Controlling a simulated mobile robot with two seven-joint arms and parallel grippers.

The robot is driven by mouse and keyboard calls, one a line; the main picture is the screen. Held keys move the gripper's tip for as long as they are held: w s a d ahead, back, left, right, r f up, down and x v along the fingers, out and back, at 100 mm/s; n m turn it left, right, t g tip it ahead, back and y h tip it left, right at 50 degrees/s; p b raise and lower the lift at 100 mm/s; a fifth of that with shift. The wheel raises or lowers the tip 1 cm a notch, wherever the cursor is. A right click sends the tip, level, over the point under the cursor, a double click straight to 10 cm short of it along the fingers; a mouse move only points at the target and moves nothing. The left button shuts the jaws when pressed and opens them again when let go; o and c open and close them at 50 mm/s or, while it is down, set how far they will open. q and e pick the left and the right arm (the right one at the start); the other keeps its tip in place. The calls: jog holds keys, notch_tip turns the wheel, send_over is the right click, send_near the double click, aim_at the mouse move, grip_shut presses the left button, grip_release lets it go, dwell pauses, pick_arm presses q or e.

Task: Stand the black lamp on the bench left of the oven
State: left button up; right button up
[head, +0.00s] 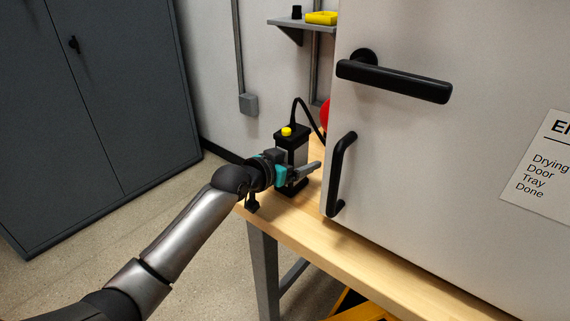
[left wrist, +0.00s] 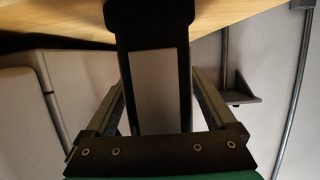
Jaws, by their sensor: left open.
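The black lamp (head: 291,143), a boxy black body with a pale grey panel and a yellow knob on top, stands upright on the wooden bench (head: 330,240), left of the white oven (head: 430,150). A black cable arcs from it towards the back of the oven. My left gripper (head: 305,174) is at the lamp's lower half. In the left wrist view, the lamp (left wrist: 155,85) is between the two spread fingers, with visible gaps on both sides. Its base meets the bench top there. The lamp's lower front is partly hidden by my gripper in the head view.
The oven's black door handle (head: 343,175) is close to the right of the lamp. A wall shelf (head: 290,25) holds a yellow tray (head: 322,18) and a small black item. A red object (head: 325,114) shows partly behind the oven. A dark cabinet (head: 90,110) stands left.

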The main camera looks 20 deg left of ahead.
pick_arm(q)
jog(key=p+v, duration=0.3)
jog(key=v, duration=0.7)
jog(key=shift+p, duration=0.35)
jog(key=shift+v, duration=1)
pick_arm(e)
jog(key=s+d+f, duration=0.3)
jog(key=s+f, duration=0.2)
jog(key=f, duration=0.3)
jog(key=shift+d, duration=0.25)
